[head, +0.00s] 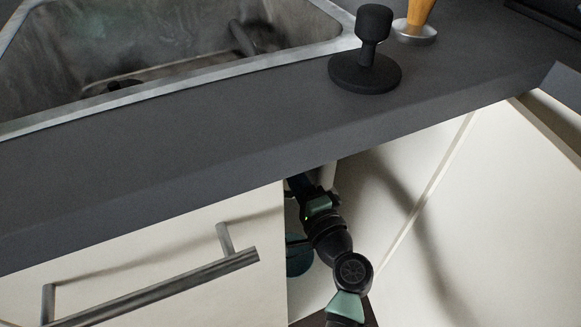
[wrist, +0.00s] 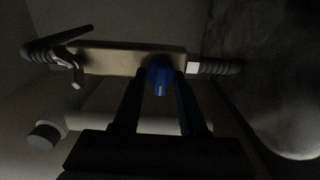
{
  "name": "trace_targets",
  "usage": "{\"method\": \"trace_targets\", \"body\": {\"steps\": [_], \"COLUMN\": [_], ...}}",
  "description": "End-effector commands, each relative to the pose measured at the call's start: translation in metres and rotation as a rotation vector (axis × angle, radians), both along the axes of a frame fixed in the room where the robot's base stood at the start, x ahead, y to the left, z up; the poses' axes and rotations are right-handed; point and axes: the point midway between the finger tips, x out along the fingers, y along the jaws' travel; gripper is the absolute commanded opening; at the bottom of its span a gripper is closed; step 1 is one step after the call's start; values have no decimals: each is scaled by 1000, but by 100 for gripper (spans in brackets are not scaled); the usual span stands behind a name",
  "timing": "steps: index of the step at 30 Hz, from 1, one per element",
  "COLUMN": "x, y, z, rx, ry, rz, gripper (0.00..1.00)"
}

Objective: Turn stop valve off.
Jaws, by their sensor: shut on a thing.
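The stop valve's blue handle (wrist: 159,72) sits on a tan, brass-coloured valve body (wrist: 110,60) in the wrist view. My gripper (wrist: 160,80) has one finger on each side of the blue handle and is shut on it. The valve body runs level across the picture, with ribbed dark hoses at both ends. In the head view my arm reaches into the open cabinet under the counter; the valve and my fingertips are hidden there.
A grey hose (wrist: 57,42) leaves the valve at left, and another ribbed hose (wrist: 215,66) at right. A cabinet front with a bar handle (head: 160,287) flanks my arm on the left. The dark counter (head: 200,150) lies above, holding a black stand (head: 366,70).

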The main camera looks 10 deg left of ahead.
Motion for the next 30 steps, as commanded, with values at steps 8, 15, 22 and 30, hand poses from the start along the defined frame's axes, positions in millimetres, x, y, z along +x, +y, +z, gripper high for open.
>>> {"method": "trace_targets", "body": {"steps": [8, 15, 22, 30], "x": [-1, 0, 0, 0], "y": [0, 0, 0, 0], "z": [-1, 0, 0, -3], "rx": [0, -1, -1, -93], "ry": [2, 1, -1, -69], "rz": [2, 1, 1, 1], "gripper": [69, 71, 71, 71]}}
